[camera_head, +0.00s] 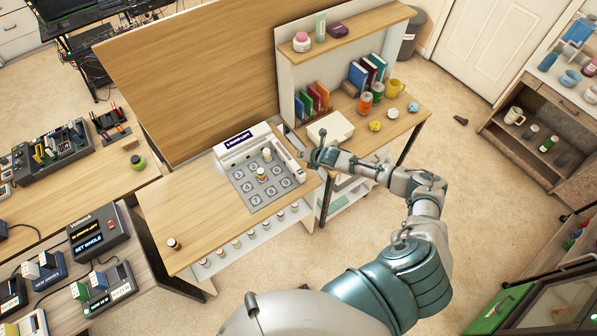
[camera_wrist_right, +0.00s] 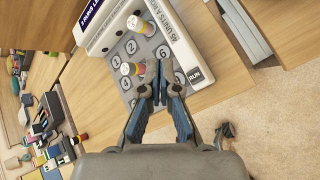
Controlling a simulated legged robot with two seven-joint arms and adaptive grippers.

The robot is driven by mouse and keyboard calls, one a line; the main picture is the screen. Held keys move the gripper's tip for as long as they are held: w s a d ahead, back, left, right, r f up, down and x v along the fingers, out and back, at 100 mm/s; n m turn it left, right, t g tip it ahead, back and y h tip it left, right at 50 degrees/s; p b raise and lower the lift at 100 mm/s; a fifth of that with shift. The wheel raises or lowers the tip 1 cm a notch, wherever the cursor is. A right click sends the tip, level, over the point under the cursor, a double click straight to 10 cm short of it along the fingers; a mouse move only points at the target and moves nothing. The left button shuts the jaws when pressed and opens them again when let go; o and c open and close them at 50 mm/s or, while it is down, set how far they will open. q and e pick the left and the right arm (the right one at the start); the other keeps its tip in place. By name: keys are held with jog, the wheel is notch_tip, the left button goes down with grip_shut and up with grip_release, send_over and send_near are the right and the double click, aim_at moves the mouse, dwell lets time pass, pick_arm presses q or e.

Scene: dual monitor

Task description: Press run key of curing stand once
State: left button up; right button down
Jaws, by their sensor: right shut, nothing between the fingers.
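The curing stand (camera_head: 226,153) is a white unit with a dark display and a grey pad of numbered spots (camera_head: 246,188), on a wooden table. Two small vials with white caps stand on its pad, one of them (camera_head: 261,174) near the middle. In the right wrist view the stand (camera_wrist_right: 113,45) shows its run key (camera_wrist_right: 195,77), a dark square marked RUN at the near right corner. My right gripper (camera_head: 316,158) is shut and empty, at the stand's right end. In the wrist view its fingertips (camera_wrist_right: 162,75) appear left of the run key; contact cannot be told. My left gripper is not in view.
A shelf unit (camera_head: 383,125) with books, jars and a white box (camera_head: 330,129) is close behind my right gripper. A loose vial (camera_head: 173,243) stands at the table's front left corner. Several vials line a lower shelf. A device with a lit display (camera_head: 96,236) is at left.

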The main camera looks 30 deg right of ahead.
aim_at(301, 172)
jog(key=shift+d, duration=0.1)
jog(key=f+b, duration=0.4)
jog(key=f, duration=0.1)
jog(key=f+b, duration=0.3)
jog(key=shift+a, duration=0.25)
jog(key=shift+d+f, duration=0.2)
jog(key=shift+f, duration=0.25)
jog(key=shift+a+r, duration=0.15)
jog(key=shift+a, duration=0.05)
jog(key=shift+d, duration=0.15)
dwell(0.5)
